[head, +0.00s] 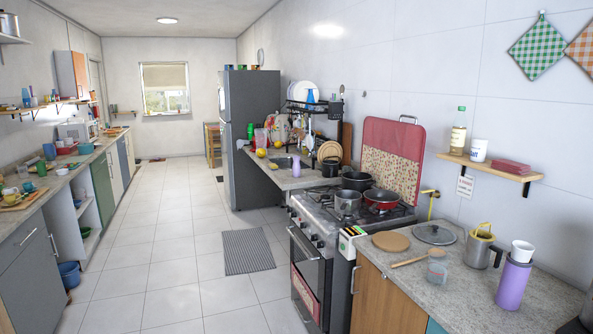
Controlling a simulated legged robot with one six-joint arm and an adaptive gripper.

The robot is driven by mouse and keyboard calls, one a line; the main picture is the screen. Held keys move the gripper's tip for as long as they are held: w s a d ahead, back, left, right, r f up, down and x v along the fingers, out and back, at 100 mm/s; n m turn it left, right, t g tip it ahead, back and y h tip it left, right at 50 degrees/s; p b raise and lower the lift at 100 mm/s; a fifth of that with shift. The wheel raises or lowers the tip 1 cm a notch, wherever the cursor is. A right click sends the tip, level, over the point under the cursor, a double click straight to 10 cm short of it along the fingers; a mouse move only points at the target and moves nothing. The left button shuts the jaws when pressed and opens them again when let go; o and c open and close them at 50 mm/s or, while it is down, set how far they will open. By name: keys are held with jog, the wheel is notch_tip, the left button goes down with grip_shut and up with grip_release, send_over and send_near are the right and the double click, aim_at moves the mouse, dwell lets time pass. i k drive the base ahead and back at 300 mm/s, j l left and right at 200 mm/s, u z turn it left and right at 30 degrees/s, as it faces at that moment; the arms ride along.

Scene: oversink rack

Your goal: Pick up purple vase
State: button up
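A tall lavender-purple cylinder (512,285) stands upright on the grey speckled counter at the lower right. A white cup-like piece (522,251) sits at its top; I cannot tell if it is a lid or a separate cup. No shape here can be clearly told as a vase. My gripper cannot be made out in the head view.
A steel pitcher (480,250) with a yellow item stands left of the lavender cylinder. A glass jar (437,267), wooden board (391,242) and glass lid (435,234) share the counter (440,310). The stove holds pots. The tiled floor (165,275) is mostly clear; a grey mat (249,251) lies there.

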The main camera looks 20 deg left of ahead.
aim_at(295, 168)
jog(key=i+j+u, duration=0.7)
jog(key=i, duration=0.2)
jog(key=i+j+u, duration=0.2)
jog(key=i+u, duration=0.15)
jog(key=i, duration=0.2)
jog(key=i+u, duration=0.3)
jog(key=i, duration=0.95)
jog(key=i+j+z, duration=0.1)
jog(key=i, duration=0.6)
jog(key=i+j+z, duration=0.15)
jog(key=i+z, duration=0.25)
jog(key=i+j+z, duration=0.4)
jog(key=k+l, duration=0.1)
jog(key=k+z, duration=0.15)
jog(key=z, duration=0.25)
jog(key=k+z, duration=0.15)
jog(key=z, duration=0.2)
jog(key=k+l+z, duration=0.15)
jog(key=z, duration=0.25)
jog(key=j+z, duration=0.15)
jog(key=z, duration=0.3)
jog(key=i+j+z, duration=0.1)
jog(key=z, duration=0.35)
jog(key=j+z, duration=0.3)
jog(key=z, duration=0.15)
